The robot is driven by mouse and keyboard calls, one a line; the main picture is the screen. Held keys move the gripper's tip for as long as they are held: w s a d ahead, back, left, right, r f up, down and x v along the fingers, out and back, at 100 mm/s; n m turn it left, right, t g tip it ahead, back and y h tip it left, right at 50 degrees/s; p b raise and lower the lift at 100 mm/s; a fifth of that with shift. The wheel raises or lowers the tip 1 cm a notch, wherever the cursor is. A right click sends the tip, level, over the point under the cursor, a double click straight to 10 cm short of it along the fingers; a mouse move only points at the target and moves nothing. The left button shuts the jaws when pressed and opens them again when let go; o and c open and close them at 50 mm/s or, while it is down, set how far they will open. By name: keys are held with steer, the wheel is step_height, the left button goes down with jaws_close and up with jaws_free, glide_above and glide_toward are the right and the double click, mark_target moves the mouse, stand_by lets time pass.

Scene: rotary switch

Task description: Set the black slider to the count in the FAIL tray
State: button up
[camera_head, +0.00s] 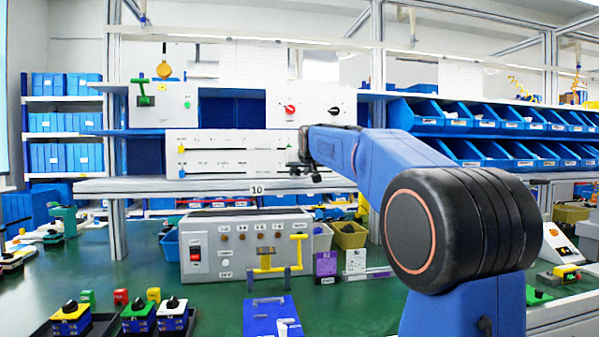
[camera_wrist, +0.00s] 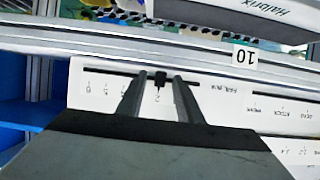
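The black slider (camera_wrist: 159,79) shows in the wrist view, on a dark slot in a white panel with a printed number scale, beside the numeral 2. The view looks upside down and the panel's label is hard to read. My gripper (camera_wrist: 160,76) has one finger on each side of the slider, with a small gap to each. In the head view my gripper (camera_head: 305,172) is at the right end of the white slider panel (camera_head: 230,162), and the black slider is hidden behind it. I cannot tell which tray is the FAIL tray.
Below stand a grey box with a red switch (camera_head: 196,254) and yellow handles, a blue board (camera_head: 270,316) and dark trays with coloured rotary switches (camera_head: 138,318). Blue bins (camera_head: 480,118) fill the right shelf.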

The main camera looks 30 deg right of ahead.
steer(key=shift+s, duration=0.1)
steer(key=v, duration=1.7)
steer(key=shift+s+r, duration=0.1)
steer(key=s+a+f+n+g+y, duration=0.1)
steer(key=s+a+f, duration=0.4)
steer(key=s+f, duration=0.7)
steer(key=s+a+f+n+g+y, duration=0.1)
steer(key=s+a+f+g, duration=0.3)
steer(key=s+f, duration=0.8)
steer(key=s+a+f+n+g+y, duration=0.1)
steer(key=s+a+f+g, duration=0.2)
steer(key=s+f, duration=1)
step_height(320, 180, down, 11)
steer(key=a, duration=0.2)
steer(key=shift+a+y, duration=0.3)
steer(key=shift+y, duration=0.1)
